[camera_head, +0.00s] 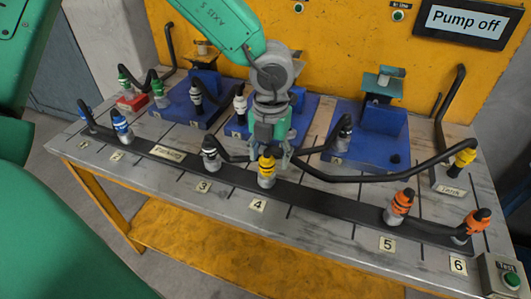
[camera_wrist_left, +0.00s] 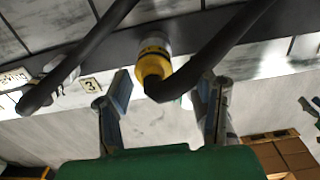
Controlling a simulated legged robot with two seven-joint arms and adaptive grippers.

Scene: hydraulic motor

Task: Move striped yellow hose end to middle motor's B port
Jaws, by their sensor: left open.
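A yellow hose end (camera_head: 267,168) with a pale lower part stands upright on the dark manifold bar by label 4. It also shows in the left wrist view (camera_wrist_left: 153,67), with its black hose bending away. Another yellow hose end (camera_head: 464,158) is at the Tank post on the right. My left gripper (camera_head: 272,152) is open at the hose end by label 4. In the wrist view its fingers (camera_wrist_left: 165,88) are spread on both sides of it. The middle motor's blue base (camera_head: 238,126) is partly hidden behind my left arm, and its B port is not discernible.
The right motor (camera_head: 375,118) and left motor (camera_head: 203,85) stand on blue plates. Orange hose ends (camera_head: 400,203) stand by labels 5 and 6, and blue ones (camera_head: 121,123) at the left. Black hoses cross the bench (camera_head: 330,215). The screen (camera_head: 464,22) reads "Pump off".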

